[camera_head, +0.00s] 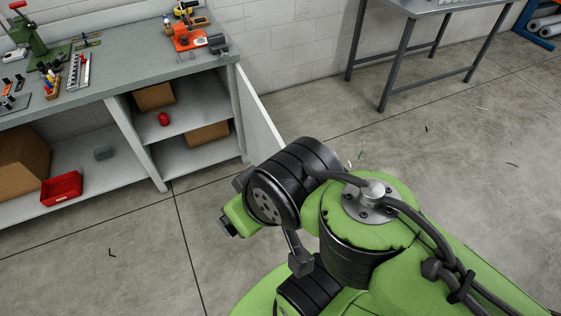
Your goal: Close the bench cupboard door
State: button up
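The bench cupboard door (258,112) is a pale, thin panel at the right end of the workbench. It stands open, swung out from the right side of the cupboard (187,122), whose shelves are exposed. The door's lower outer part is hidden behind my arm. My gripper (229,227) appears to be at the dark-tipped end of my green arm, in front of the cupboard and left of the door's outer part. Its fingers cannot be made out. I cannot tell whether any part of my arm touches the door.
The cupboard holds cardboard boxes (207,132) and a red item (163,119). A red bin (62,188) sits on the open lower shelf to the left. Tools crowd the bench top (128,65). A metal table (423,6) stands at the back right.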

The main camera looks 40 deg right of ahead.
aim_at(263, 140)
jog(key=l+u, duration=0.15)
jog(key=l, duration=0.75)
jog(key=k+l+u, duration=0.1)
jog(key=l, duration=0.75)
jog(key=i+l, duration=0.2)
jog(key=l, duration=0.15)
jog(key=i+l+u, duration=0.1)
jog(key=l, duration=0.25)
jog(key=i+l+u, duration=0.1)
jog(key=i+l, duration=0.15)
jog(key=k+j+u, duration=0.25)
jog(key=j+u, duration=0.25)
jog(key=k+j+u, duration=0.1)
jog(key=j+u, duration=0.15)
jog(key=j, duration=0.25)
